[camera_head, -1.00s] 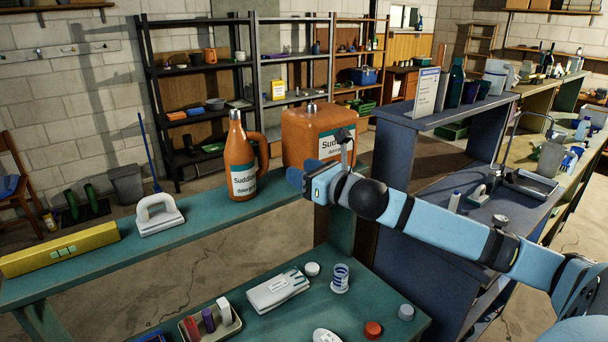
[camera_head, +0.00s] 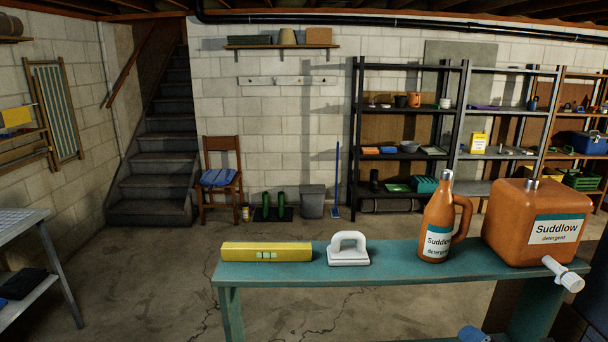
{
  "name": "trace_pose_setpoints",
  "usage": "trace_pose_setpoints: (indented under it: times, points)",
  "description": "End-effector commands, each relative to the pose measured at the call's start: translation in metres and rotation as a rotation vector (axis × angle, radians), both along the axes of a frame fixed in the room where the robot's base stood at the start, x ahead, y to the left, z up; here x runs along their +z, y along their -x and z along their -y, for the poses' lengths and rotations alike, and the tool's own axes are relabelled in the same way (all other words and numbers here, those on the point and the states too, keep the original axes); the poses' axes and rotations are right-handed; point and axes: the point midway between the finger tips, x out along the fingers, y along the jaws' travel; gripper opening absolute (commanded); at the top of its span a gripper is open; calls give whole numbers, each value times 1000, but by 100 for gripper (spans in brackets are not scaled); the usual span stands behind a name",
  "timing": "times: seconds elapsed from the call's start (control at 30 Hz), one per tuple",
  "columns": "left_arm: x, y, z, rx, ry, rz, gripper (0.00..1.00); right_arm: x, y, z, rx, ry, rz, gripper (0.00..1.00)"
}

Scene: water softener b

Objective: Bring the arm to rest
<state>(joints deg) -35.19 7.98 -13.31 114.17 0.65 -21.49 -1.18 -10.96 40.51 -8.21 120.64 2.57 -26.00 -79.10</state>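Neither of my grippers can be made out in the head view. Nothing of mine touches either one.
A white handled tool (camera_head: 348,250) and a yellow level (camera_head: 266,252) lie on the bench. Shelving (camera_head: 405,140) stands behind. A chair (camera_head: 220,170), a bin (camera_head: 313,202) and stairs (camera_head: 155,150) are at the back left. A grey table (camera_head: 25,255) is at the left. The floor between is open.

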Motion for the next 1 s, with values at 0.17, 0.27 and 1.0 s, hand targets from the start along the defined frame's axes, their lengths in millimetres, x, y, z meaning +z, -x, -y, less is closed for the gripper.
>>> trace_pose_setpoints:
  times: [0.17,0.27,1.0]
  points:
    - [17,0,-1,3,-2,1,43,-86,62,-53,-175,-618,-255,48]
    - [24,0,-2,5,-3,1,43,-125,101,-85,-309,-954,-387,48]
    - [35,1,-2,7,-3,-1,43,-190,202,-171,-736,-1752,-641,43]
